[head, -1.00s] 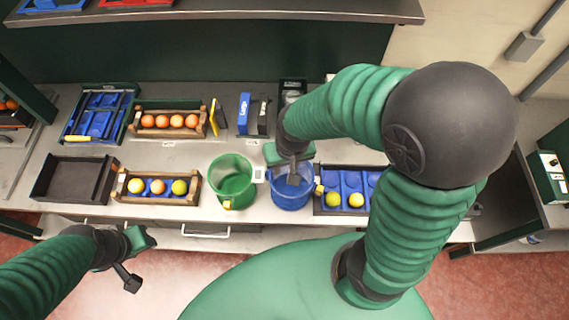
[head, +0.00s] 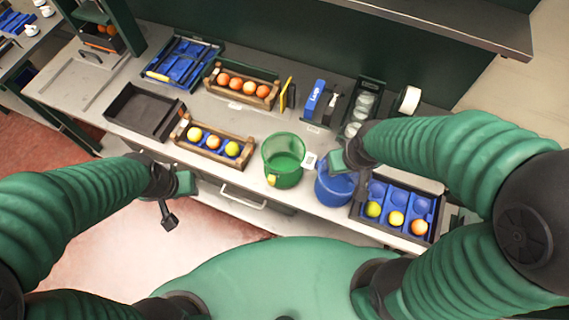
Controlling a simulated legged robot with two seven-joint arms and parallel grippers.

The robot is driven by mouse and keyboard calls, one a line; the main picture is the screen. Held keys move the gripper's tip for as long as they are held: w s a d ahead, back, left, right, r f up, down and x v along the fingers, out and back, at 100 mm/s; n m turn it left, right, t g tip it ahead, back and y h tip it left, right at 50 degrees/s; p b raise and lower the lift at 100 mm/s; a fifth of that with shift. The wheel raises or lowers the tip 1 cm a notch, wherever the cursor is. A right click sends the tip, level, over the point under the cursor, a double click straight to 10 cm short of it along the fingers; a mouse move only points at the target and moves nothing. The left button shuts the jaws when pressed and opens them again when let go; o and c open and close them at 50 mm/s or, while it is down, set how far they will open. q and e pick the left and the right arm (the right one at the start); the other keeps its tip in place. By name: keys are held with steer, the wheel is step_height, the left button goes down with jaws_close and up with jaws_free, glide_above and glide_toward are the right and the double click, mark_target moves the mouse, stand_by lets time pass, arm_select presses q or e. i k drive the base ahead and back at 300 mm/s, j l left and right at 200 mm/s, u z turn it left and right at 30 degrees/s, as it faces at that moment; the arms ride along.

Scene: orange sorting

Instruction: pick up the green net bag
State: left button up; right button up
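The green net bag (head: 284,163) stands upright and open-topped on the counter, near its front edge. A small yellow-orange patch shows low on its front, and a white tag is at its right rim. The blue net bag (head: 334,188) stands just to its right. My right gripper (head: 343,161) is over the blue bag's rim, right of the green bag and apart from it; its fingertips are hidden. My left gripper (head: 180,198) hangs in front of the counter, left of the green bag and clear of it. Its finger gap is not clear.
A wooden crate with fruit (head: 216,151) is left of the green bag, and another (head: 243,78) is behind. A blue-lined tray with fruit (head: 398,205) is at the right. An empty black tray (head: 143,111) is further left. Bare counter lies behind the green bag.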

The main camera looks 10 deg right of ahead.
mark_target(286, 149)
steer(key=i+j+z, duration=0.2)
steer(key=j, duration=0.25)
steer(key=j+z, duration=0.2)
steer(key=j, duration=0.3)
steer(key=i+j+z, duration=0.2)
steer(key=j, duration=0.3)
steer(key=k+l, duration=0.05)
steer(key=k, duration=0.05)
